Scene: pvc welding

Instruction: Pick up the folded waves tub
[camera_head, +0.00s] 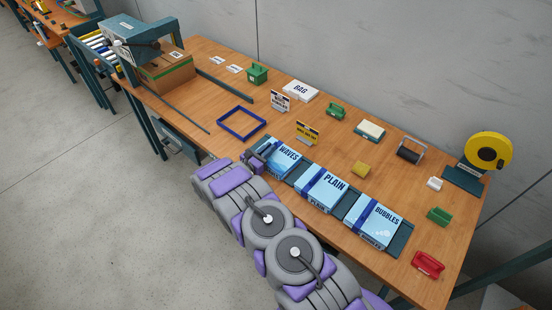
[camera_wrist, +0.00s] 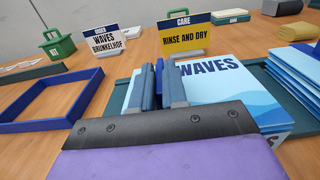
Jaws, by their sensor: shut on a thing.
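The folded waves tub (camera_head: 287,153) is a flat light blue pack with "WAVES" in dark letters. It lies at the left end of a row on the dark teal tray, near the table's front edge. It also shows in the wrist view (camera_wrist: 225,88), right of and behind the fingers. My gripper (camera_head: 259,157) is at its left end, shut on it. In the wrist view my gripper's blue fingers (camera_wrist: 165,85) are close together at the tub's left part. The grasped part is mostly hidden. I cannot tell whether the tub is clear of the tray.
The PLAIN pack (camera_head: 322,189) and BUBBLES pack (camera_head: 373,221) lie to the right on the tray (camera_head: 401,241). A blue frame (camera_head: 241,123) lies to the left. A "RINSE AND DRY" sign (camera_wrist: 184,36) and a waves sign (camera_wrist: 105,42) stand behind.

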